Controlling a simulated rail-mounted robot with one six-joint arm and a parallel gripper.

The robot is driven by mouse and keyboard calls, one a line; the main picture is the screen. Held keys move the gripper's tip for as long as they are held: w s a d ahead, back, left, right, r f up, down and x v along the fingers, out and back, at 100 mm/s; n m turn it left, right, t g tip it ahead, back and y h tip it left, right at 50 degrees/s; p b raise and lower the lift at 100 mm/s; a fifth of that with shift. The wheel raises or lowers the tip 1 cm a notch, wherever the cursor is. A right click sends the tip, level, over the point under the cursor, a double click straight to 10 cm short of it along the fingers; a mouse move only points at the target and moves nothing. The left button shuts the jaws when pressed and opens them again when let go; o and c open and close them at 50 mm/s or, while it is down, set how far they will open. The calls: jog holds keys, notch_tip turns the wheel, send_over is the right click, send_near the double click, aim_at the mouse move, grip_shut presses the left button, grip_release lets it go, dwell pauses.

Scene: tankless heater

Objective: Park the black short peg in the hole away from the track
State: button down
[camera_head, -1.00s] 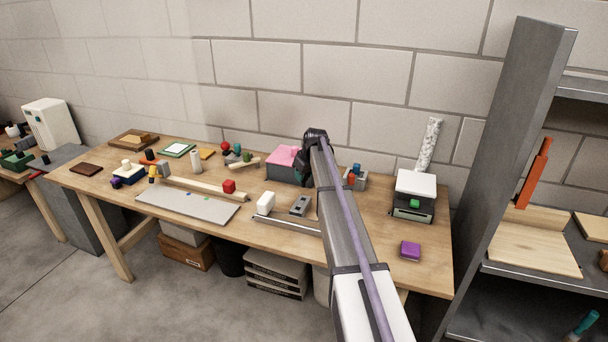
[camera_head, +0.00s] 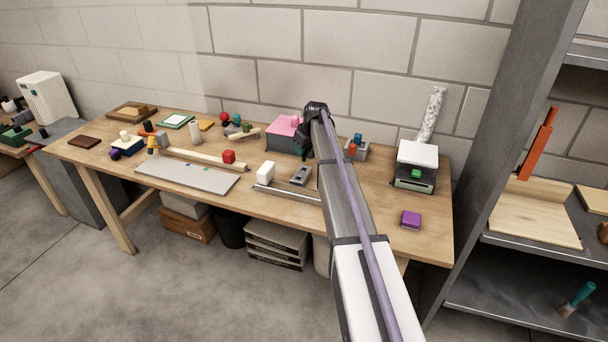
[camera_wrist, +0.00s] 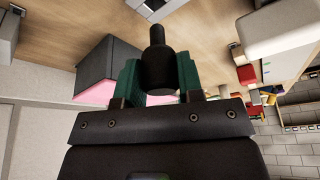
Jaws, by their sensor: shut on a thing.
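My gripper (camera_wrist: 157,85) is shut on the black short peg (camera_wrist: 157,62), which stands between its two green fingers with the narrow end pointing up in the wrist view. In the head view my gripper (camera_head: 315,112) is a dark shape above the bench beside the pink-topped box, and the peg cannot be made out there. A grey block with dark openings (camera_head: 301,175) lies on the bench just behind a grey track (camera_head: 287,194). Part of a grey slotted piece (camera_wrist: 153,8) shows at the top of the wrist view, apart from the peg.
A dark box with pink top (camera_head: 283,136) stands near my gripper. A white block (camera_head: 265,172) is at the track's left end. A small holder with blue and red pieces (camera_head: 356,149) is to the right. A purple block (camera_head: 411,219) sits at the front right, with bare wood around it.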

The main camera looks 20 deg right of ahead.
aim_at(304, 161)
jog(key=shift+f+b, duration=1.4)
jog(key=shift+f, duration=0.15)
jog(key=shift+f+b, duration=1.8)
dwell(0.7)
jog(key=c, duration=0.7)
grip_release()
jog(key=shift+r, duration=0.1)
jog(key=p+v, duration=1)
jog(key=shift+s+r, duration=0.15)
jog(key=shift+r, duration=0.1)
